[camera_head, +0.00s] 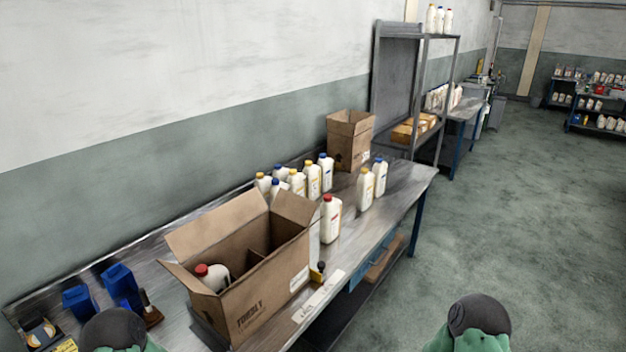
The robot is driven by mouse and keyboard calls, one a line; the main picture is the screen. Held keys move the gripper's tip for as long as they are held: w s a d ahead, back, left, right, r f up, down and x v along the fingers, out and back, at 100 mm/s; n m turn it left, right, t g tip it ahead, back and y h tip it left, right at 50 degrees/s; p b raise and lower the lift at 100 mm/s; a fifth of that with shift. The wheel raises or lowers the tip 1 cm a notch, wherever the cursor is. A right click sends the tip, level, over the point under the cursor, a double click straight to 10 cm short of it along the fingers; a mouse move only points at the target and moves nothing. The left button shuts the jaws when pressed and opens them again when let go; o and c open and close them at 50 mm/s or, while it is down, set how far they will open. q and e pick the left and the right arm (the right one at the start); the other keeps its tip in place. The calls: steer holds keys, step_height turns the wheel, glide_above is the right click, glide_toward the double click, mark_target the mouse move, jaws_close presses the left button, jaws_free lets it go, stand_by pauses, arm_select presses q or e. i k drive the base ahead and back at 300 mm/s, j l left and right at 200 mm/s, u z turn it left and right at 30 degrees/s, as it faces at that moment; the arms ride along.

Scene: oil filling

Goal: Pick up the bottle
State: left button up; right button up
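A white bottle with a red cap (330,219) stands upright on the metal table, just right of an open cardboard box (262,285). Another red-capped white bottle (213,278) is inside the box at its left end, partly hidden by the box walls. Several white bottles with yellow or blue caps (313,180) stand behind the box, and a yellow-capped one (365,188) and a blue-capped one (380,176) stand apart on the right. Only green and dark parts of my two arms show at the bottom edge. Neither gripper's fingers are in view.
The metal table (405,185) runs along the wall. Blue holders (122,287) stand at its left end. A smaller cardboard box (350,140) is at the back, near a metal shelf (398,80). The open box's flaps stick outward. The floor at right is clear.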

mark_target(330, 226)
steer(key=k, duration=0.55)
steer(key=k+u, duration=0.1)
steer(key=u, duration=1.35)
steer(key=l+u, duration=0.15)
steer(key=u, duration=0.3)
steer(key=l+u, duration=0.2)
steer(key=u, duration=0.25)
steer(key=l+u, duration=0.15)
steer(key=u, duration=0.3)
steer(key=k+l+u, duration=0.1)
steer(key=u, duration=0.4)
steer(key=k+l, duration=0.25)
steer(key=l, duration=0.2)
steer(key=k+l, duration=0.25)
steer(key=l, duration=0.2)
steer(key=k+l, duration=0.55)
steer(key=l, duration=0.3)
steer(key=k+l, duration=0.25)
steer(key=l, duration=0.2)
